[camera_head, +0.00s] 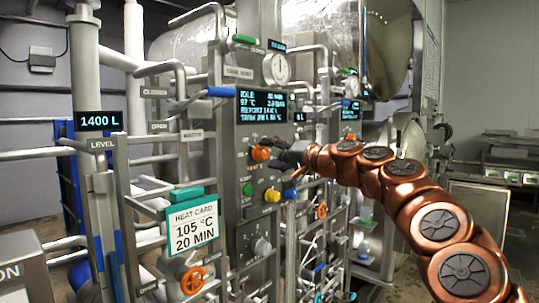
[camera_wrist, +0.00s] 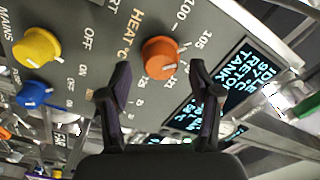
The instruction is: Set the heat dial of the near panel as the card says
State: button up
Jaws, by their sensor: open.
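The orange heat dial (camera_head: 260,153) sits on the grey near panel (camera_head: 246,215), under the lit display. In the wrist view the dial (camera_wrist: 160,54) is beside the "HEAT °C" label, with scale marks 100 and 105 above it. Its pointer setting cannot be read. The white heat card (camera_head: 194,228) with a teal clip reads "105 °C 20 MIN". My gripper (camera_head: 281,157) is open and empty in front of the panel. In the wrist view its fingertips (camera_wrist: 160,76) lie either side of the dial's lower part; I cannot tell whether they touch it.
The display (camera_head: 262,107) shows "IDLE" and 97 °C. A yellow knob (camera_head: 272,195) and blue knob (camera_wrist: 34,94) are close to the dial. A green button (camera_head: 248,190) and grey knob (camera_head: 261,246) are lower. Pipes and orange valve wheels (camera_head: 193,280) crowd the panel's sides.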

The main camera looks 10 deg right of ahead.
jog(key=v, duration=1.1)
jog(key=shift+a, duration=0.1)
jog(key=s+a+f+n+g, duration=0.2)
jog(key=s+a+f+g, duration=0.15)
jog(key=a, duration=0.35)
jog(key=s+a+f+n+g, duration=0.2)
jog(key=s+a+f, duration=0.1)
jog(key=s+a, duration=0.3)
jog(key=s+a+f+n+g+h, duration=0.25)
jog(key=s+a+f, duration=0.4)
jog(key=f, duration=0.45)
jog(key=s+d+f+m+g+h, duration=0.1)
jog(key=s+d+f+g+h, duration=0.3)
jog(key=s+f, duration=0.8)
jog(key=s+d+f+g+h, duration=0.4)
jog(key=s+d+f, duration=0.3)
jog(key=s+f, duration=0.5)
jog(key=s, duration=0.2)
jog(key=shift+s+d+m, duration=0.3)
jog(key=shift+s+m, duration=0.05)
jog(key=shift+s, duration=0.05)
jog(key=shift+f, duration=0.1)
